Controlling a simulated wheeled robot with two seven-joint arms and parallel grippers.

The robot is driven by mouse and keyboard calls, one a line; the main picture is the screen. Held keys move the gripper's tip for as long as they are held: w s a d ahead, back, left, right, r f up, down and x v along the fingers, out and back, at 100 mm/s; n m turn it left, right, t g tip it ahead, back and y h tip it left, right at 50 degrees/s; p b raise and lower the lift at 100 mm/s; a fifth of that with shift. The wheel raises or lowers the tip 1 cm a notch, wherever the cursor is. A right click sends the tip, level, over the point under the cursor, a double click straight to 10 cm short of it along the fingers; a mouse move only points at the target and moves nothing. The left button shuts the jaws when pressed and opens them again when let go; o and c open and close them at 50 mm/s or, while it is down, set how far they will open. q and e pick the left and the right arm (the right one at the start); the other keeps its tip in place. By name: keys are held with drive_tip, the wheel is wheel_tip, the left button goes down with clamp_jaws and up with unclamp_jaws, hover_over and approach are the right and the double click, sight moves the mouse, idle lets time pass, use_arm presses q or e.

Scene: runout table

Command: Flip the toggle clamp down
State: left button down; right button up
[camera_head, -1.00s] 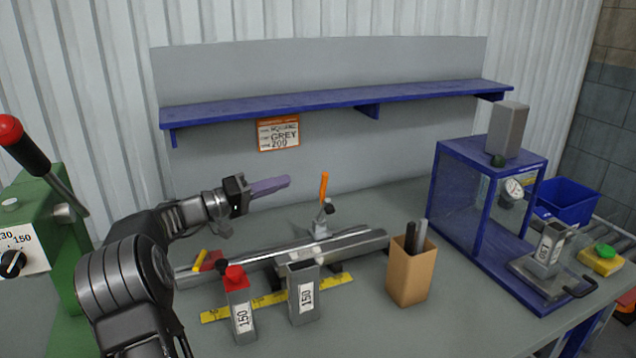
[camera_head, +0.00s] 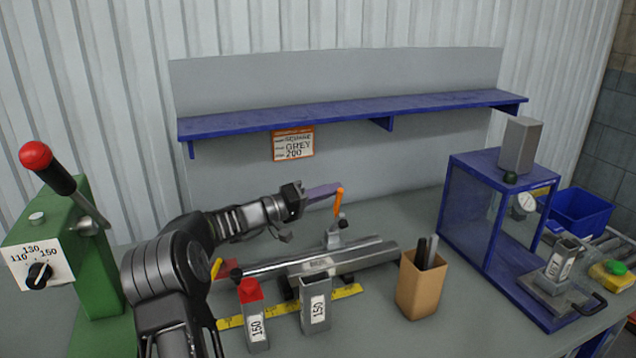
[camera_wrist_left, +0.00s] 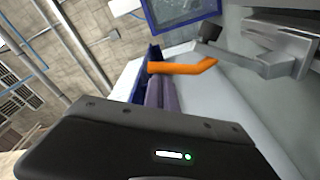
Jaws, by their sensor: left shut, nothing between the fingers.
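The toggle clamp (camera_head: 334,238) stands on the bench behind the grey rail, its orange handle (camera_head: 338,203) pointing up with a slight tilt. My left gripper (camera_head: 338,188) is shut and empty, its purple-grey fingers pointing right. The fingertips are right at the upper part of the orange handle; I cannot tell whether they touch. In the left wrist view the orange handle (camera_wrist_left: 185,67) crosses just past the ends of the shut fingers (camera_wrist_left: 160,95), with the clamp's metal body (camera_wrist_left: 265,55) to the right. My right gripper is out of view.
The grey rail (camera_head: 365,258) lies in front of the clamp. Square tubes marked 150 (camera_head: 316,308), a red-topped one (camera_head: 256,325), and a cardboard holder (camera_head: 420,288) stand nearer. A blue shelf (camera_head: 345,113) runs behind. A blue-framed box (camera_head: 465,205) is at right.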

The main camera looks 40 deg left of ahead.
use_arm(q)
drive_tip(key=shift+s+d+f, duration=0.5)
drive_tip(key=shift+s+d, duration=0.15)
drive_tip(key=shift+d, duration=0.1)
drive_tip(key=d+m+b, duration=0.1)
drive_tip(key=b, duration=0.3)
drive_tip(key=s+d+f+m+b, duration=0.1)
drive_tip(key=b, duration=0.3)
drive_tip(key=d+m+b, duration=0.1)
drive_tip(key=b, duration=0.3)
drive_tip(key=shift+s+f+m, duration=0.25)
drive_tip(key=shift+s+m, duration=0.05)
drive_tip(key=shift+s+a, duration=0.1)
drive_tip(key=shift+a, duration=0.05)
